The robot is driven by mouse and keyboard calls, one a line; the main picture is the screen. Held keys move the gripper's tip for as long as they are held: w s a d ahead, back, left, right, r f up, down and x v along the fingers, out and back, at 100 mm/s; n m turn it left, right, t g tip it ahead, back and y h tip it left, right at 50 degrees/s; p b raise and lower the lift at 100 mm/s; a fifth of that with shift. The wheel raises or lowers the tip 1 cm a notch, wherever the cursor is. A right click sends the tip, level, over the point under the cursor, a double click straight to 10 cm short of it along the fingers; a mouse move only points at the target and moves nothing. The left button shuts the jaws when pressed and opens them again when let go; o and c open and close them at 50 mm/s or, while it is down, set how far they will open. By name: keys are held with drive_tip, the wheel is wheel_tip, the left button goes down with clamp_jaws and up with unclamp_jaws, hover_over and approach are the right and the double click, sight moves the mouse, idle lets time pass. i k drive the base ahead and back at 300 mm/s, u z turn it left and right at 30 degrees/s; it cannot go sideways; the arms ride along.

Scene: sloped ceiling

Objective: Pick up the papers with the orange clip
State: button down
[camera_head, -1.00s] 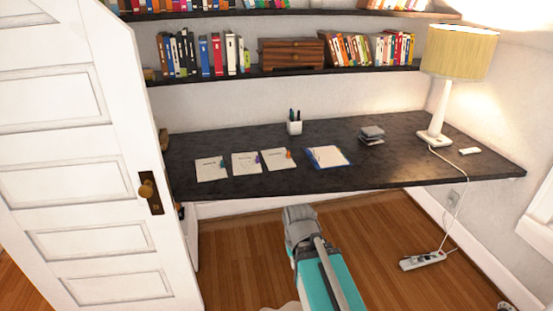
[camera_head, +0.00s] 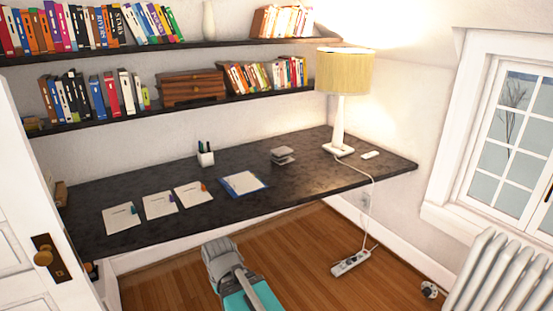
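Three paper stacks lie in a row on the left part of the dark desk. The papers with the orange clip (camera_head: 191,195) are the rightmost of the three; the small orange-red clip sits at their right edge. The middle papers (camera_head: 158,206) and the left papers (camera_head: 121,219) have clips of other colours, too small to tell surely. Part of my own grey and teal body shows at the bottom, in front of the desk. My gripper's fingers are not in view.
The desk (camera_head: 330,182) also holds a blue-edged clipboard (camera_head: 243,184), a pen cup (camera_head: 205,155), a small grey stack (camera_head: 283,155) and a lamp (camera_head: 344,90). Shelves hang above. A door (camera_head: 20,240) stands at left. A power strip (camera_head: 351,263) lies on the floor; a radiator (camera_head: 498,275) is at right.

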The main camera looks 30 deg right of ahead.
sight(195, 194)
drive_tip(key=u, duration=0.05)
drive_tip(key=k, duration=0.65)
drive_tip(key=z, duration=0.3)
drive_tip(key=i, duration=0.65)
drive_tip(key=z, duration=0.45)
drive_tip(key=i, duration=1.7)
drive_tip(key=u, duration=0.8)
